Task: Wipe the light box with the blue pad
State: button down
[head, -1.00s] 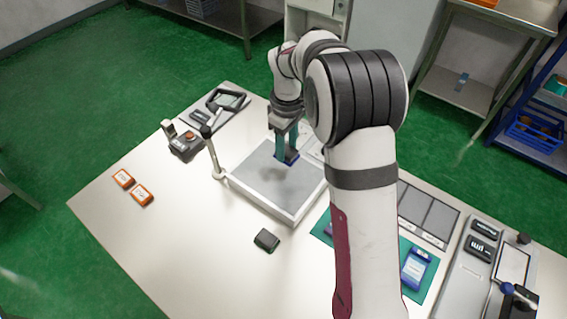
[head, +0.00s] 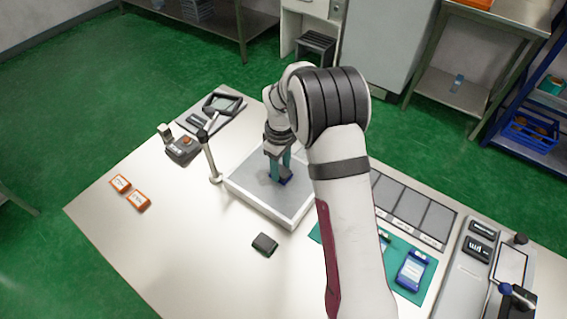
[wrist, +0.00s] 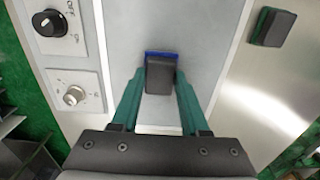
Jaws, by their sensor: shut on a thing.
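The light box (head: 241,194) is a low box with a grey top and a pale rim, in the middle of the table. Its grey top also fills the middle of the wrist view (wrist: 205,25). My gripper (head: 281,172) is over the box top, with its teal fingers shut on the dark handle of the blue pad. In the wrist view my gripper (wrist: 160,90) has a finger on each side of the handle, and the blue pad (wrist: 161,53) shows as a strip beyond it. The pad (head: 285,181) is low at the box top; I cannot tell if it touches.
A dark block (head: 264,243) lies on the table in front of the box. A post (head: 211,160) stands at the box's left corner. Orange boxes (head: 137,200) lie to the left. A green mat (head: 405,285) with blue-and-white packs is to the right. The front-left table is clear.

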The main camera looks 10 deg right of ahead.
aim_at(258, 169)
jog(key=shift+w+a+f, duration=0.2)
jog(key=shift+w+a, duration=2.2)
jog(key=shift+a, duration=0.05)
jog(key=shift+s+d, duration=2.75)
jog(key=shift+s, duration=0.05)
jog(key=shift+s+a, duration=0.2)
jog(key=shift+s, duration=0.05)
jog(key=shift+w+a, duration=0.1)
jog(key=shift+a, duration=0.45)
jog(key=shift+w+a, duration=2.4)
jog(key=shift+a, duration=0.05)
jog(key=shift+s+d+r, duration=0.15)
jog(key=shift+s+d, duration=2.6)
jog(key=shift+r, duration=3.95)
